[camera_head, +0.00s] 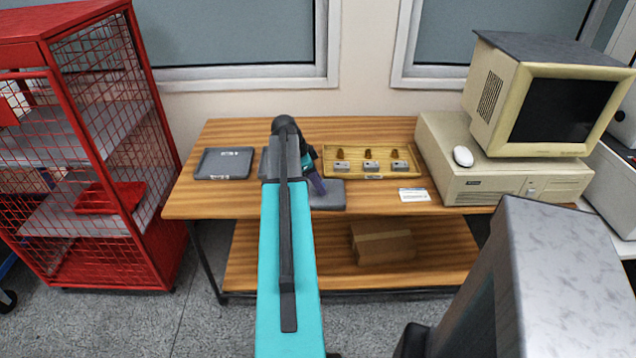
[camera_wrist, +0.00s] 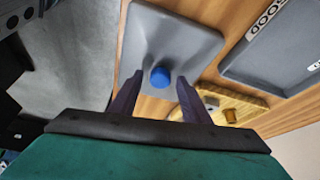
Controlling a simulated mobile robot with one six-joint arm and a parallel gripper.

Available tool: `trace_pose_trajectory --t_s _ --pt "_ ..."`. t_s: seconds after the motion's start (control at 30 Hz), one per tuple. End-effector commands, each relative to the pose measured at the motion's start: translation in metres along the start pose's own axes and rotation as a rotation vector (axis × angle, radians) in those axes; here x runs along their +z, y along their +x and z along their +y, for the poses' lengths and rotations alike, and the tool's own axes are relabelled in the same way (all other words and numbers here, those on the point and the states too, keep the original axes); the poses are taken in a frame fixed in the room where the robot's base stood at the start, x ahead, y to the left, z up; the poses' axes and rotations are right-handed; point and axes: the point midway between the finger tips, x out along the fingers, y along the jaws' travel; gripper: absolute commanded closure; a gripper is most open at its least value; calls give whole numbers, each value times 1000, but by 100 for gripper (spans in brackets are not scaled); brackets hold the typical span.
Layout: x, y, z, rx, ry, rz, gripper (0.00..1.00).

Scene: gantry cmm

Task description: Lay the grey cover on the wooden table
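The grey cover (camera_wrist: 195,42) is a flat grey plate with a blue knob (camera_wrist: 160,77) on its face. In the head view, the cover (camera_head: 330,197) appears to lie on the wooden table (camera_head: 390,205) near its front edge, partly hidden by my gripper. My gripper (camera_head: 317,184) points down over it. In the wrist view, my gripper's two purple fingers (camera_wrist: 158,88) are apart, one on each side of the knob, with gaps showing between them and it. I cannot tell how deep the knob sits between them.
A wooden tray (camera_head: 373,176) holds several small metal parts. A grey tray (camera_head: 204,164) lies at the table's left; another grey piece is mostly behind my arm. A red cage cabinet (camera_head: 139,170) stands left.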

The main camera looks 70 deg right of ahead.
Motion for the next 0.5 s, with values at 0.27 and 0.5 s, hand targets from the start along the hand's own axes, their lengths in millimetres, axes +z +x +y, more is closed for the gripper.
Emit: trace_pose_trajectory --t_s 0.27,0.5 --pt "0 0 0 0 0 0 56" --pt "-1 -6 0 -1 0 0 56"
